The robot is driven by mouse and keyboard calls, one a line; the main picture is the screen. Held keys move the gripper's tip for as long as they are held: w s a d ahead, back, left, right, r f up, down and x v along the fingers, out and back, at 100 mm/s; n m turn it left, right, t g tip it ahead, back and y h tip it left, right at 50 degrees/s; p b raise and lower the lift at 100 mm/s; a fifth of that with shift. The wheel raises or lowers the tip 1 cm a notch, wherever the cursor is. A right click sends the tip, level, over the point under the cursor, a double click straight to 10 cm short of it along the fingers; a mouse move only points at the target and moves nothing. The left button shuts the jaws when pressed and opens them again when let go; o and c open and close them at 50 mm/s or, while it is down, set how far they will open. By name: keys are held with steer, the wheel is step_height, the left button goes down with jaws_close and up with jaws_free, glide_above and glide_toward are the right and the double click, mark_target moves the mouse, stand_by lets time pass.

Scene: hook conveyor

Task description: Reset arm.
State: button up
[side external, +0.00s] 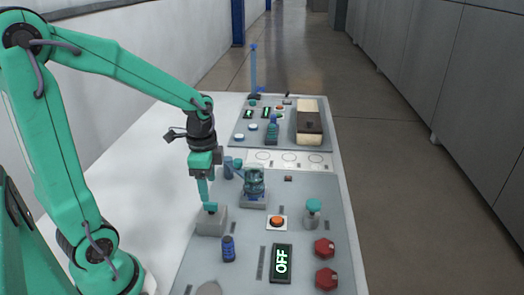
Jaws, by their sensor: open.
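My gripper (206,187) points downward over the left part of the grey panel (190,255). Its fingers are open, and their tips are close above a grey block (212,222) with a small teal top. I cannot tell whether they touch it. My teal arm reaches in from the left, bent at the elbow. A glass jar-like device (254,180) stands on a grey base just right of the gripper. An orange button (277,222) sits on a white plate in front of it.
A blue cylinder (228,248) stands at front. The white table (135,150) is clear at left.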

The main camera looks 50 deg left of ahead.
steer(key=s+d+r+n+t, duration=0.5)
steer(key=s+d+r+n, duration=0.1)
steer(key=r, duration=0.5)
steer(key=shift+d+n+t, duration=0.3)
steer(key=shift+d+n, duration=0.35)
steer(key=shift+n, duration=0.55)
steer(key=shift+s, duration=0.1)
steer(key=shift+c, duration=0.2)
